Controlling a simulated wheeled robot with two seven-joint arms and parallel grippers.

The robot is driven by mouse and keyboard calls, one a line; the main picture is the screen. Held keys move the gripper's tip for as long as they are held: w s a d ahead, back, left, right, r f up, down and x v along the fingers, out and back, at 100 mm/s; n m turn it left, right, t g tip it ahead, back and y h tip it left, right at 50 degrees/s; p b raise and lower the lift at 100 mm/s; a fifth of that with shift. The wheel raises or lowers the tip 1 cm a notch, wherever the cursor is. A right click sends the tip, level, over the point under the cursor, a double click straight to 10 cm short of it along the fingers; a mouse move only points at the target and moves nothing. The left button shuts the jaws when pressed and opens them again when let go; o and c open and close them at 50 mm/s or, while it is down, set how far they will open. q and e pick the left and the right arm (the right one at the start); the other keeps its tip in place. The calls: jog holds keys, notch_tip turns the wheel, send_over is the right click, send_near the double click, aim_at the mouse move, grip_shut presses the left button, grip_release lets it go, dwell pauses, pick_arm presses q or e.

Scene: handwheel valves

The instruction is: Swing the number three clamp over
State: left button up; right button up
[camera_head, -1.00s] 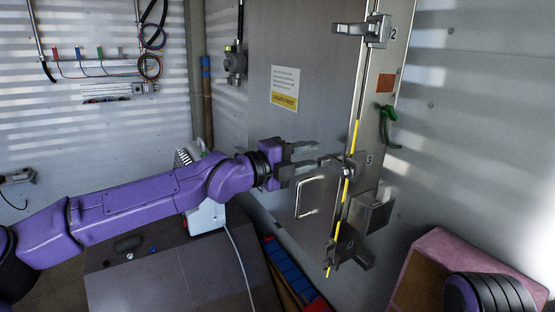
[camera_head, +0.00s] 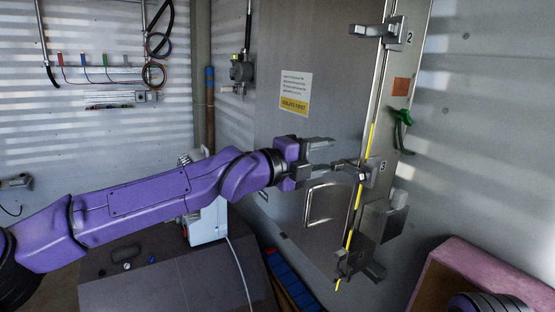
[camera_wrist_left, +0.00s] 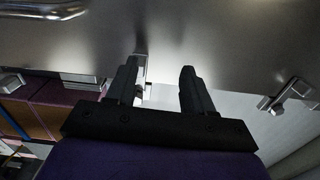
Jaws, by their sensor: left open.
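The number three clamp (camera_head: 368,173) sits midway down the edge of the tall metal door (camera_head: 270,130), beside a small plate whose digit is hard to read. Its metal lever points left across the door edge, toward my left gripper (camera_head: 324,157). The gripper is open, its fingers close to the lever tip; I cannot tell whether they touch it. In the left wrist view, the open fingers (camera_wrist_left: 160,82) face the door edge, and a bright metal piece, likely this clamp's lever (camera_wrist_left: 141,70), shows beside the left finger. My right gripper is out of view.
The number two clamp (camera_head: 385,31) is above, and another clamp (camera_head: 358,262) is low on the same edge. A door handle (camera_head: 323,203) is just below my gripper. A green hook (camera_head: 401,125) hangs at right. A pink-edged box (camera_head: 480,262) stands lower right.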

pick_arm(q)
jog(key=s+d+r+b, duration=0.2)
jog(key=s+r+b, duration=0.1)
jog(key=shift+d+r+b, duration=0.15)
jog(key=shift+d+b, duration=0.15)
jog(key=shift+d, duration=0.1)
dwell(0.7)
jog(key=shift+s+a+r, duration=0.1)
jog(key=shift+a+r, duration=0.05)
grip_shut()
jog(key=shift+s+r+t, duration=0.1)
jog(key=shift+r+t, duration=0.1)
jog(key=shift+t, duration=0.1)
jog(key=shift+r, duration=0.15)
